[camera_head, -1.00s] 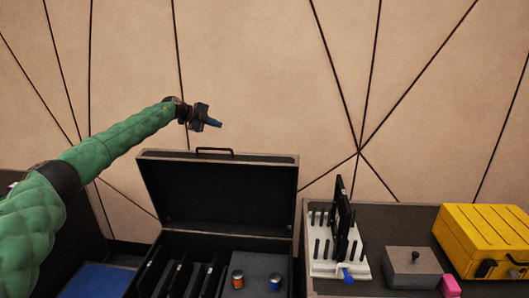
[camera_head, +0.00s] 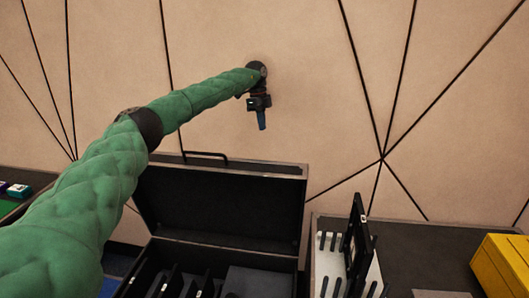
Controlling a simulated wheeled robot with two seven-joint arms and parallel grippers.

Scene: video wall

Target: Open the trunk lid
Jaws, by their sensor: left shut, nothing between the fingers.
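The black trunk's lid (camera_head: 225,208) stands upright, open, with its dark inner side facing me and a handle (camera_head: 205,155) on its top edge. The trunk's interior (camera_head: 190,285) shows at the bottom of the picture, with dark dividers and a dark panel inside. My left gripper (camera_head: 262,122) is above and behind the lid's top edge, pointing down, apart from it. Its blue fingers are shut with nothing between them. My green left arm covers the lid's upper left side. My right gripper is out of the picture.
To the right, a dark table (camera_head: 425,245) holds a white rack (camera_head: 328,270) with a black frame (camera_head: 357,240) upright in it. A yellow case (camera_head: 502,265) is at the right edge. The tan wall (camera_head: 340,110) stands behind. Small boxes (camera_head: 18,190) lie at far left.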

